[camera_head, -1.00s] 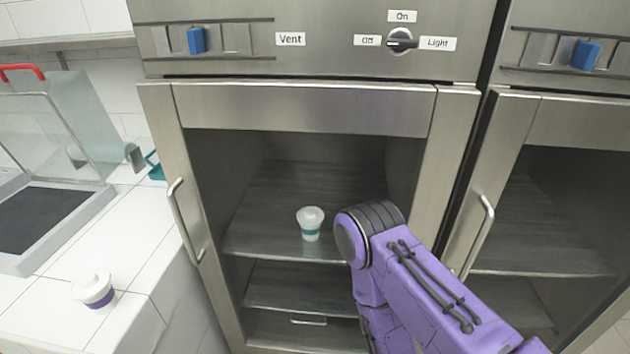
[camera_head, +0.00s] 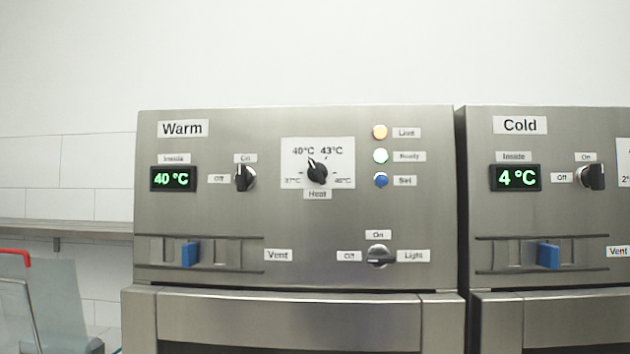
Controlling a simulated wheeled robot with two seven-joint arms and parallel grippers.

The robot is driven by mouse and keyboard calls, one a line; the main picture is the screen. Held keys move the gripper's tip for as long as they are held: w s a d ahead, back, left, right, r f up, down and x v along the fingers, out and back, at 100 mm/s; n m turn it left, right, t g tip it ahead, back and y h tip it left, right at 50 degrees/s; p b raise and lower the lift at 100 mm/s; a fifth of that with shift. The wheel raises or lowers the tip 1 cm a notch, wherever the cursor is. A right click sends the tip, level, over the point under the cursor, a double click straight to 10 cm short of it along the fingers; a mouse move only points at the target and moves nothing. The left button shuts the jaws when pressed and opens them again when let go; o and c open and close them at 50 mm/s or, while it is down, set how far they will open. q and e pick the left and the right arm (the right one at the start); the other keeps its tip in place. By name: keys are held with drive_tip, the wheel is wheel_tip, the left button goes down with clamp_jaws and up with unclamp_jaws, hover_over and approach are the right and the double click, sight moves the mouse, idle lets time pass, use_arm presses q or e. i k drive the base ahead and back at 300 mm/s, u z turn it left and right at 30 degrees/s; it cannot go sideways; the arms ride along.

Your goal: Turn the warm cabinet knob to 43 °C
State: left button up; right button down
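The warm cabinet (camera_head: 225,130) fills the middle of the head view, with a "Warm" label at its upper left. Its black Heat knob (camera_head: 317,173) sits on a white dial plate (camera_head: 343,172) marked 37, 40, 43 and what looks like 46 °C. The knob's pointer leans up and left, toward the 40 °C mark. The green inside display (camera_head: 173,179) reads 40 °C. Neither of my grippers is in view.

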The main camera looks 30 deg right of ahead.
sight(317, 172)
drive_tip(key=u, duration=0.5)
drive_tip(key=k, duration=1.25)
drive_tip(key=z, duration=0.55)
drive_tip(key=i, duration=0.95)
drive_tip(key=z, duration=1)
